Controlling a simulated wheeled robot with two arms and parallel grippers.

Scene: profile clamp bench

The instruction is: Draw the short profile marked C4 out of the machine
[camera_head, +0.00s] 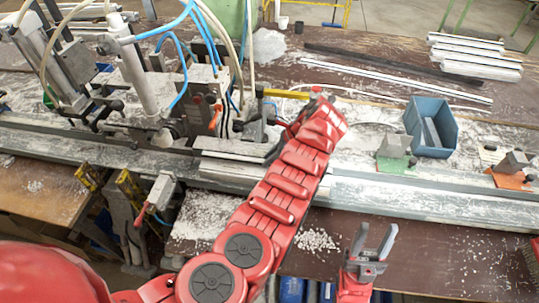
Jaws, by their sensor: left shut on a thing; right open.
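My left gripper (262,130) is at the right side of the clamping machine (150,85), partly hidden by my red wrist. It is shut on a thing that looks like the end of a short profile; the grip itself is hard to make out. A short silver profile (232,147) lies low at the machine's right end, just beside this gripper. No C4 mark can be read. My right gripper (372,244) is open and empty, its two grey fingers pointing up in front of the bench's front edge.
A long metal rail (420,200) runs along the bench. A blue bin (431,127) stands at the right, between a green-based block (395,145) and an orange-based block (511,170). Long bars (395,78) and stacked silver profiles (470,50) lie at the back. Chips litter the bench.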

